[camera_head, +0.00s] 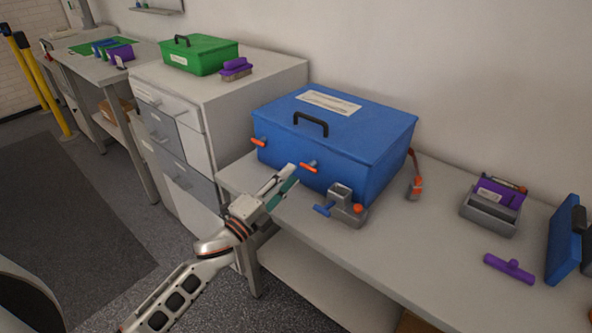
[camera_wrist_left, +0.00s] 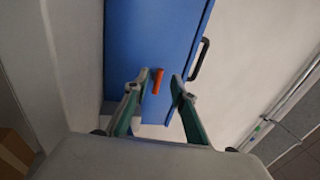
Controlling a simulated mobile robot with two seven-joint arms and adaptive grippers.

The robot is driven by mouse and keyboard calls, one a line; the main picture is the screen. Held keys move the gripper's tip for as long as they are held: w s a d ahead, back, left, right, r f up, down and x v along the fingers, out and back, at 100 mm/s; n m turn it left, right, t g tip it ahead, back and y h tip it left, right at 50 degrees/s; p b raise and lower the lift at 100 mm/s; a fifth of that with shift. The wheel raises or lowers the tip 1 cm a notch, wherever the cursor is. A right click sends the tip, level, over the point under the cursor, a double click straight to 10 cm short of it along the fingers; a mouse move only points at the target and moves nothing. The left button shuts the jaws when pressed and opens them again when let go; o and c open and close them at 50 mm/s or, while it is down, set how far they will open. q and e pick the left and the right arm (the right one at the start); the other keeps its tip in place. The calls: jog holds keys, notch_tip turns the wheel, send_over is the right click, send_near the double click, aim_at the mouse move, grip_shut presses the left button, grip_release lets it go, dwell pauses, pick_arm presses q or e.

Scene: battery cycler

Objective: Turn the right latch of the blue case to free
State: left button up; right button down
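The blue case (camera_head: 335,143) stands closed on the bench, with a black handle on its lid. Its front has two orange latches: the left latch (camera_head: 258,142) and the right latch (camera_head: 308,166), whose bar lies nearly level along the front. My left gripper (camera_head: 293,177) is just in front of the right latch, with its fingers pointing at the case. In the left wrist view the gripper (camera_wrist_left: 154,96) is open, and one orange latch bar (camera_wrist_left: 157,82) shows between the fingertips against the blue front. I see no clear contact. My right gripper is not in view.
A grey fixture (camera_head: 345,208) with a blue knob stands close in front of the case. To the right on the bench (camera_head: 430,240) are an orange-tipped cable, a grey-purple holder (camera_head: 490,212), a purple tool (camera_head: 509,267) and a blue object. A green case (camera_head: 200,55) stands on the cabinet behind left.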

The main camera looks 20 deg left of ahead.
pick_arm(q)
jog(key=v, duration=0.7)
jog(key=shift+s, duration=0.3)
jog(key=shift+a, duration=0.1)
jog(key=s+d+f+n+g+y, duration=0.2)
jog(key=s+d+f+n+g, duration=0.1)
jog(key=s+f+n, duration=0.5)
jog(key=s+d+f+n+g+y+p, duration=0.1)
jog(key=s+d+f+n+g+y, duration=0.1)
jog(key=s+f+n+g, duration=0.3)
jog(key=s+f+n, duration=0.4)
jog(key=s+f, duration=0.5)
jog(key=f, duration=0.3)
jog(key=shift+s+d+f+n+g, duration=0.3)
jog(key=shift+d+f, duration=0.1)
